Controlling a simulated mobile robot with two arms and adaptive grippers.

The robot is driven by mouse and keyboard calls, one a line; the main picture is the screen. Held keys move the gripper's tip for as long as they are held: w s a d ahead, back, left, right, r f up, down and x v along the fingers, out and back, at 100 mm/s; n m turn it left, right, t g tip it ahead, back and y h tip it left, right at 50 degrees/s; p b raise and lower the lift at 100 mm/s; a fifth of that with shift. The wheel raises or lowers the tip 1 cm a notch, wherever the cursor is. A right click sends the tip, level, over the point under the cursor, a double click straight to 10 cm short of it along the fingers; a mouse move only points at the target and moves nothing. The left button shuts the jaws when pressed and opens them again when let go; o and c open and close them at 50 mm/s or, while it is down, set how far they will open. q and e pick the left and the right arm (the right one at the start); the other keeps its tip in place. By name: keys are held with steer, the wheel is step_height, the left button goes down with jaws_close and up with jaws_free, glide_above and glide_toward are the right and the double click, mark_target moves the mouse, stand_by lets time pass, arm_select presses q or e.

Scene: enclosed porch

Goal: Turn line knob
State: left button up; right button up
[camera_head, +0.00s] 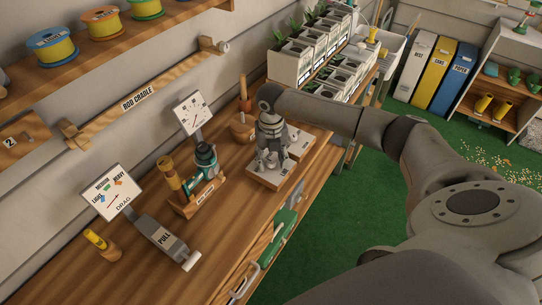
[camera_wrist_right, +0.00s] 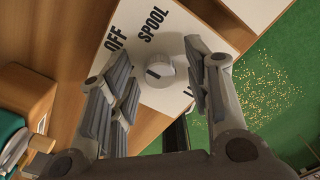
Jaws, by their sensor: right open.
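The line knob (camera_wrist_right: 161,72) is a small round grey-white knob with a dark mark. It sits on a white panel (camera_wrist_right: 185,28) lettered "OFF" and "SPOOL"; a further label is mostly hidden by my right finger. My right gripper (camera_wrist_right: 158,85) is open, with its fingers on either side of the knob. I cannot tell whether they touch it. In the head view my right gripper (camera_head: 269,158) points down over the panel's wooden block (camera_head: 262,181) on the bench, and the knob is hidden. My left gripper is not in view.
A green reel on a wooden stand (camera_head: 200,190) stands left of my right gripper. A drag card (camera_head: 111,192) and a grey "PULL" lever (camera_head: 163,240) are nearer. White planter boxes (camera_head: 290,65) stand behind. The bench's front right (camera_head: 225,235) has clear wood.

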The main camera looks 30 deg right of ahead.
jaws_close()
steer(key=shift+w+f+n+b, duration=0.1)
steer(key=shift+n+b, duration=0.6)
steer(key=shift+b, duration=0.2)
steer(key=n+b, duration=0.3)
steer(key=shift+f, duration=0.1)
steer(key=n+b, duration=0.3)
steer(key=shift+r+n+b, duration=0.25)
steer(key=shift+n+b, duration=0.45)
steer(key=shift+n, duration=0.5)
